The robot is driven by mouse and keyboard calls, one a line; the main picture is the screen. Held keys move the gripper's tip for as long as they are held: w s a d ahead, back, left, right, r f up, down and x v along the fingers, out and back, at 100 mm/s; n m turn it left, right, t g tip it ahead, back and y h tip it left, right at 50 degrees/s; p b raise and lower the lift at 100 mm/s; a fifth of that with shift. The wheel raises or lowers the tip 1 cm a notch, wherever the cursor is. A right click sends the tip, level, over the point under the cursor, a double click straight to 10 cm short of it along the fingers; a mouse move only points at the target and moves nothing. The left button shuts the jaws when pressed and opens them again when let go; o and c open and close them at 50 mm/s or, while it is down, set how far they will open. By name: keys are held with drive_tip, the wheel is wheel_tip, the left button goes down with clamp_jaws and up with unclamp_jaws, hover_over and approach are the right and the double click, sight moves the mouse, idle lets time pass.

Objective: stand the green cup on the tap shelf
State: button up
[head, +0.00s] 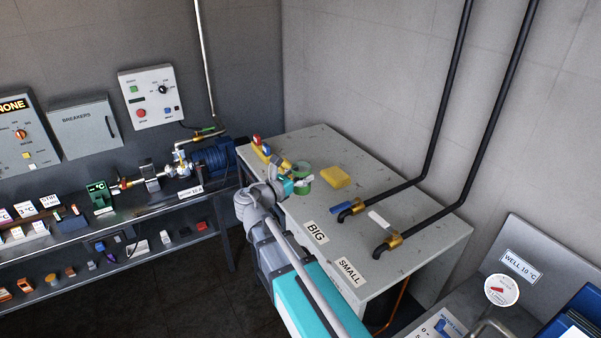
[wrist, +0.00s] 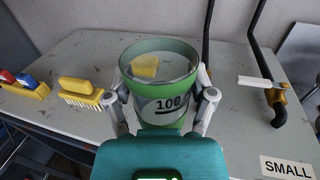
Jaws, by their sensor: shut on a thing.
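The green cup (head: 303,171) has a green rim and base, a clear body and a "100" mark. In the wrist view the cup (wrist: 160,90) stands upright between the two fingers of my gripper (wrist: 165,105), which is shut on its sides. My gripper (head: 290,184) holds it over the far left part of the grey worktop (head: 330,145). I cannot tell whether its base touches the top. The blue-handled tap (head: 345,211) and white-handled tap (head: 386,234) sit at the right, above the BIG and SMALL labels. No separate tap shelf is clearly visible.
A yellow sponge (head: 336,177) lies beyond the cup and shows through its clear wall in the wrist view. A yellow brush (wrist: 82,90) and a yellow holder with red and blue pieces (wrist: 24,85) lie left. Black pipes (head: 445,105) rise from the taps. The far worktop is mostly clear.

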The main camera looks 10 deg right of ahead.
drive_tip(key=shift+f, duration=0.1)
idle(0.4)
drive_tip(key=shift+f+b, duration=1.1)
drive_tip(key=shift+b, duration=0.05)
drive_tip(key=shift+r, duration=0.1)
